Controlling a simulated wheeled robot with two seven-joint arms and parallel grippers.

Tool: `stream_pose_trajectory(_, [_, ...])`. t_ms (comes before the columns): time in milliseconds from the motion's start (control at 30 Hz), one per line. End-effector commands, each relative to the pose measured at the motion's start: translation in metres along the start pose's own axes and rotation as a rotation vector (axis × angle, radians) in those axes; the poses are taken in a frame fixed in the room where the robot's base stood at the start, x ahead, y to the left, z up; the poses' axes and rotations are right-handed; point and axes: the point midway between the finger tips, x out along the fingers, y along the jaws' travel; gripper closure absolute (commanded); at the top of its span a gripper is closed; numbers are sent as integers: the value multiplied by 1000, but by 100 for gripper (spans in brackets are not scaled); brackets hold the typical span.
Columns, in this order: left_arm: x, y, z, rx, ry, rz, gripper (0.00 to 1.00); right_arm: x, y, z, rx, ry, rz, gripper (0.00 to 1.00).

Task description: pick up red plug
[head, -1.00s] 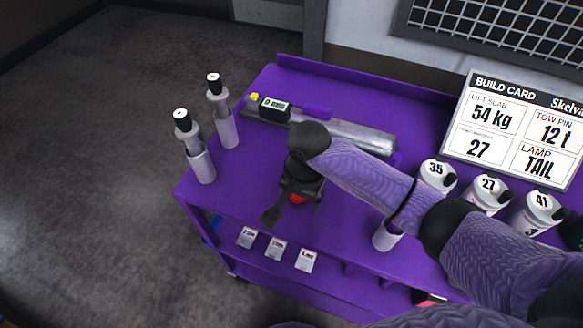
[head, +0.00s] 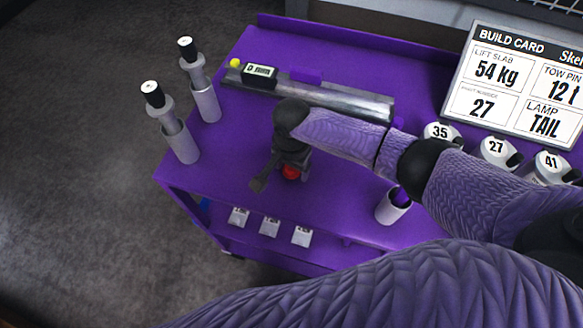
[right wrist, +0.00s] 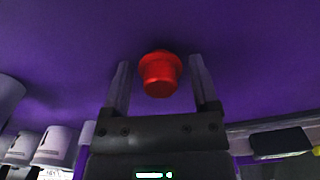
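The red plug (head: 291,172) is on the purple cart top, partly hidden by my right gripper (head: 281,179) in the head view. In the right wrist view the red plug (right wrist: 160,74) shows whole, with a wider rim and a tapering body. My right gripper (right wrist: 160,64) is open there, one finger on each side of the plug. Purple shows in the gap on both sides, so the fingers look apart from it. My left gripper is not in view.
Two grey cylinders (head: 176,135) (head: 203,95) in sleeves stand at the cart's left edge. A metal bar (head: 350,102) with a digital display (head: 260,73) lies behind. A white tube (head: 393,207), numbered canisters (head: 496,150) and the build card (head: 525,85) are to the right.

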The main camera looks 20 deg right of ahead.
Motion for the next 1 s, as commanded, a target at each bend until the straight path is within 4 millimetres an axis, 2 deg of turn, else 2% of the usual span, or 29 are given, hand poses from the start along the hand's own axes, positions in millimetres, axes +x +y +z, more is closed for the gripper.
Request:
stream_pose_trajectory(33, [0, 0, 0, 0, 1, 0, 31, 0, 0, 0, 0, 0, 0, 36])
stream_pose_trajectory(67, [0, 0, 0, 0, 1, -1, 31, 0, 0, 0, 0, 0, 0, 42])
stream_pose_trajectory(333, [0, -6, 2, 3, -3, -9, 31, 0, 0, 0, 0, 0, 0, 100])
stream_pose_trajectory(567, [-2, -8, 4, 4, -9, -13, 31, -4, 0, 0, 0, 0, 0, 100])
stream_pose_trajectory(667, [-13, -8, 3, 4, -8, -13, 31, -24, 0, 0, 1, 0, -3, 100])
stream_pose_trajectory(800, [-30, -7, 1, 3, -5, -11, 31, -65, -1, 0, -1, 1, -4, 100])
stream_pose_trajectory(900, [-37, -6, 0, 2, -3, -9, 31, -86, 0, 0, 0, 1, -3, 100])
stream_pose_trajectory(1000, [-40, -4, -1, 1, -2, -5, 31, -98, 0, 0, 0, 0, -1, 100])
